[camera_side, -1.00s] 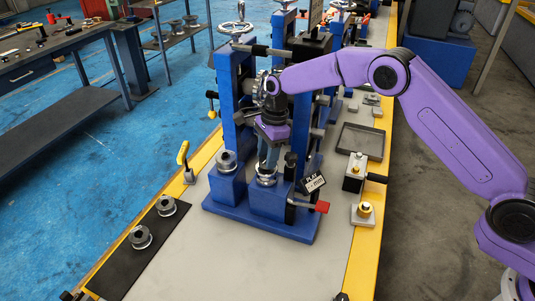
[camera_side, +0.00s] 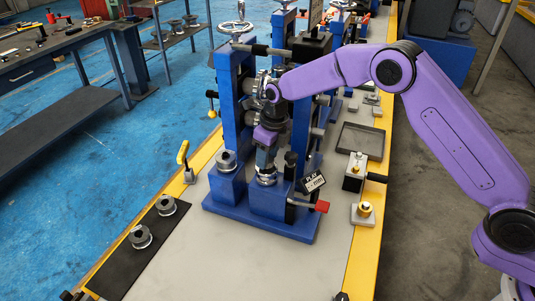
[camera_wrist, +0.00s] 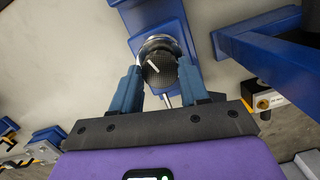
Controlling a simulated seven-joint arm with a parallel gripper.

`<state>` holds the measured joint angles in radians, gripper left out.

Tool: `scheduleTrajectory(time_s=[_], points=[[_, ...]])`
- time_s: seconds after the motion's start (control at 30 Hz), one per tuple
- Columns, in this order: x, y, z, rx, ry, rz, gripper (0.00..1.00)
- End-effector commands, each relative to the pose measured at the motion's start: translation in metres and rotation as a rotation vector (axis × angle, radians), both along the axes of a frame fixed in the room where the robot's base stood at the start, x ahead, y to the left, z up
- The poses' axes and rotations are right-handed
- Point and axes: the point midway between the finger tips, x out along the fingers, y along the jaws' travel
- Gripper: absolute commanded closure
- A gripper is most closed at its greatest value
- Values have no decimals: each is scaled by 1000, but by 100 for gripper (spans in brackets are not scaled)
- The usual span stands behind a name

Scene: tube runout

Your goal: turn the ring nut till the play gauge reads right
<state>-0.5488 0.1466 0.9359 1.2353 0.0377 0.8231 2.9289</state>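The ring nut (camera_wrist: 160,68) shows in the wrist view as a dark knurled round with a white mark, above a bright metal ring. My gripper (camera_wrist: 160,72) has one finger on each side of it; both fingertips appear to touch its edge. In the side view my gripper (camera_side: 265,160) points down over the front blue block, and the bright ring (camera_side: 266,179) shows just below the fingers, which hide the knurled part.
Blue uprights (camera_side: 229,100) with rollers stand close behind my gripper. A red-ended lever (camera_side: 321,206) sits below the gauge. A spare metal collar (camera_side: 226,160) sits on the left block. A black mat (camera_side: 137,252) with two collars lies front left. An empty tray (camera_side: 361,141) is at right.

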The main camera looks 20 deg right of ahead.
Motion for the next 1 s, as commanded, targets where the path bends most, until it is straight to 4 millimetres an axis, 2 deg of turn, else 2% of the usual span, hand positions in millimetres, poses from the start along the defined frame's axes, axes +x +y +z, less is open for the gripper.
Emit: scheduleTrajectory(time_s=[0.03,0.07,0.37,1.0], points=[[0,0,0,0,0,5,38],[0,0,0,0,0,6,32],[0,0,1,1,0,8,32],[1,0,53,1,-2,9,32]])
